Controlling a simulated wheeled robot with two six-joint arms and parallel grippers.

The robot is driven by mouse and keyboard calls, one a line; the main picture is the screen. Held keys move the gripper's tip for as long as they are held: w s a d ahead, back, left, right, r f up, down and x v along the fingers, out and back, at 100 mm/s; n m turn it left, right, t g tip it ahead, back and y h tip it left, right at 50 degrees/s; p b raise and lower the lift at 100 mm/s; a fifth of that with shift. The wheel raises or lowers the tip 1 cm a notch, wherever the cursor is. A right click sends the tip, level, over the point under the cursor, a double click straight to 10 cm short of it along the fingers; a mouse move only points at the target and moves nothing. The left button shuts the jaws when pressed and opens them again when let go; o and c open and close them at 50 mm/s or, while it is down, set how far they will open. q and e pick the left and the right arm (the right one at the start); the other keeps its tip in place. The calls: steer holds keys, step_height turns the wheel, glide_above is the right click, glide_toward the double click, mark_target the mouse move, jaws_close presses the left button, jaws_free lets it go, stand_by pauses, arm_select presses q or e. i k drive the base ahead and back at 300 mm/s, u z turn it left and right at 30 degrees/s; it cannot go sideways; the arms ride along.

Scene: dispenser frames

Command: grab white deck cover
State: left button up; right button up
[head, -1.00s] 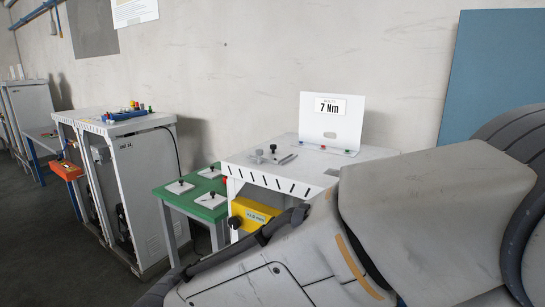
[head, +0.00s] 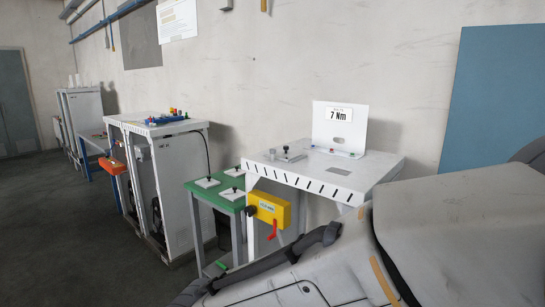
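I cannot tell for sure which thing is the white deck cover. Several flat white plates with dark knobs (head: 206,182) lie on a green-topped table (head: 215,203) left of the nearer white frame. The nearer white frame (head: 310,176) has a slotted front edge. An upright white panel (head: 339,126) marked "7 Nm" stands at the back of its top. A small grey fixture with a knob (head: 288,155) sits on the same top. Neither gripper shows; only a large grey arm link of mine fills the lower right.
A yellow box (head: 268,209) with a red handle hangs on the nearer frame's side. A second white frame (head: 178,185) with blue and coloured parts (head: 166,118) on top stands further left, with an orange box (head: 113,166). A blue panel (head: 496,98) leans right. Dark floor (head: 70,245) is open at left.

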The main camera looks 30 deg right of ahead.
mark_target(284, 155)
steer(key=u, duration=0.65)
steer(key=i, duration=1.85)
steer(key=z, duration=0.9)
steer(key=i, duration=0.65)
steer(key=z, duration=0.8)
